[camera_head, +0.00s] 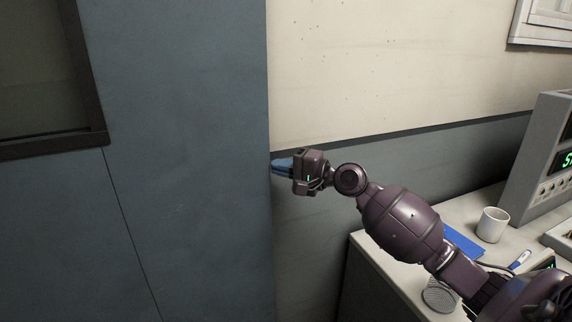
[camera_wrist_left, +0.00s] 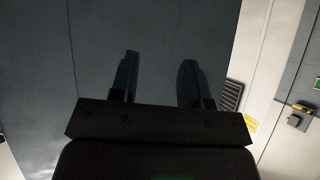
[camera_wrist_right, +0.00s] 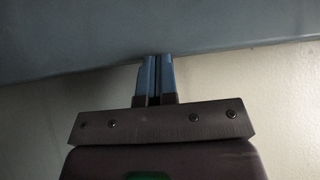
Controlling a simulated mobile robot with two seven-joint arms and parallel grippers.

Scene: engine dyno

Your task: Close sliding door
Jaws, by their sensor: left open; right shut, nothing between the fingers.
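The sliding door (camera_head: 190,170) is a large blue-grey panel filling the left part of the head view, with a dark-framed window at its upper left. Its right vertical edge stands in front of a cream and grey wall. My right gripper (camera_head: 281,166) is shut and empty, with its blue fingertips at that edge; in the right wrist view its fingers (camera_wrist_right: 156,75) reach the edge of the door panel (camera_wrist_right: 130,30). I cannot tell whether they press on it. My left gripper (camera_wrist_left: 158,75) is open and empty in the left wrist view, in front of a dark grey surface; it is not in the head view.
A desk (camera_head: 375,255) stands at the lower right under my right arm. On it are a white mug (camera_head: 492,225), a blue folder (camera_head: 462,243), a round mesh item (camera_head: 440,296) and a grey instrument (camera_head: 545,160) with a green display.

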